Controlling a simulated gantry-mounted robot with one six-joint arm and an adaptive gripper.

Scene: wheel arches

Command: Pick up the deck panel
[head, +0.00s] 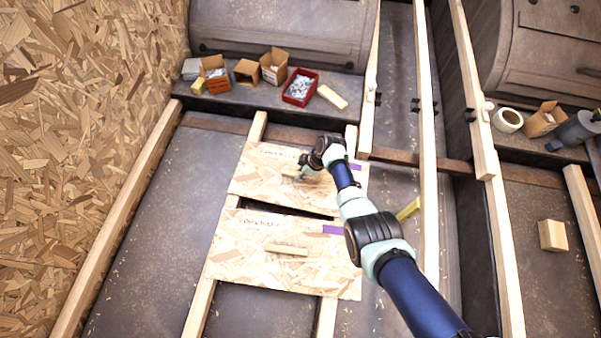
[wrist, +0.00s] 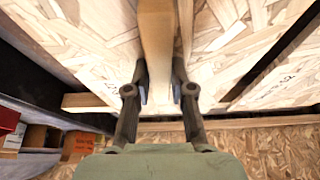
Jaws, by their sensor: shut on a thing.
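Two pale chipboard deck panels lie across the wooden joists in the head view. Each has a wooden grip bar on top and a purple mark at its right. My gripper (head: 304,168) is at the far deck panel (head: 262,166). In the wrist view my gripper (wrist: 160,94) has one finger on each side of that panel's wooden grip bar (wrist: 157,42) and is shut on it. The far panel also shows in the wrist view (wrist: 95,38). The near deck panel (head: 240,262) lies in front, with a dark gap between them. I cannot tell whether the far panel is raised.
Small boxes, including a red tray of metal parts (head: 300,88), stand on the ledge behind. A chipboard wall (head: 70,130) rises at the left. Upright wooden battens (head: 428,150) stand right of the panels. A wood block (head: 552,236) lies at the far right.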

